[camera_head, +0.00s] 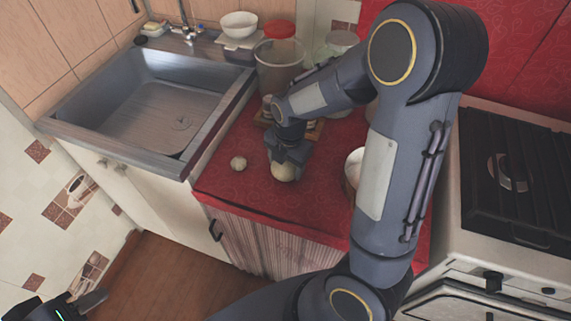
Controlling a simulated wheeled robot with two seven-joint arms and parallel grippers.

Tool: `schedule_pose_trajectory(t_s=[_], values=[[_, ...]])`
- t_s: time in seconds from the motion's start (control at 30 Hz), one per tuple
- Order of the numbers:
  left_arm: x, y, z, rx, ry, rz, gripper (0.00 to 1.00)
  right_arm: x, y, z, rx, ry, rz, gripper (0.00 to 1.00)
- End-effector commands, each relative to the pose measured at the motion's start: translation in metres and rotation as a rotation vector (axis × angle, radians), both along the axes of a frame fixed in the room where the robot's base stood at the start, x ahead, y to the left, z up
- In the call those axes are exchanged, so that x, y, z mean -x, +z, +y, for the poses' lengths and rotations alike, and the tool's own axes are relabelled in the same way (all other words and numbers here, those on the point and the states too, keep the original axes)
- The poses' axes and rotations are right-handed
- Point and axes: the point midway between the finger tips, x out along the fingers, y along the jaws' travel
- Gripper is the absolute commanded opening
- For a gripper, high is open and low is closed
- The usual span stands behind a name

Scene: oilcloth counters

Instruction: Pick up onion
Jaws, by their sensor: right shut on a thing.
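A pale round onion (284,174) is on the red counter near its front edge. My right gripper (286,162) points down over it and is shut on it, with its fingers covering the upper part. I cannot tell whether the onion still touches the counter. My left gripper (88,302) is at the bottom left corner, low over the floor and far from the onion. It is mostly cut off by the frame, so its opening does not show clearly.
A steel sink (165,110) is to the left and a stove (510,180) to the right. A red-lidded jar (278,60), a bowl (238,25) and a pot (353,168) stand nearby. My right arm hides part of the counter.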

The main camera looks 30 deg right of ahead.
Motion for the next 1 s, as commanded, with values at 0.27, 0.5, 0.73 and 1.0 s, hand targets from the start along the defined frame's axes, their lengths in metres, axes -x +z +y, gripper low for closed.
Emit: schedule_pose_trajectory(t_s=[0.27,0.5,0.73,1.0], values=[[0.0,0.005,0.0,0.0,0.0,0.0,0.38,-0.001,0.027,0.0,-0.002,0.0,-0.006,0.38],[0.0,0.011,0.0,0.0,0.0,0.0,0.38,0.036,0.079,0.014,-0.003,0.004,-0.01,0.38],[0.0,0.012,0.0,0.0,0.0,0.0,0.38,0.088,0.11,0.032,-0.002,0.003,-0.006,0.38],[0.0,0.014,0.0,0.0,0.0,0.0,0.38,0.125,0.127,0.045,-0.001,0.001,-0.002,0.38]])
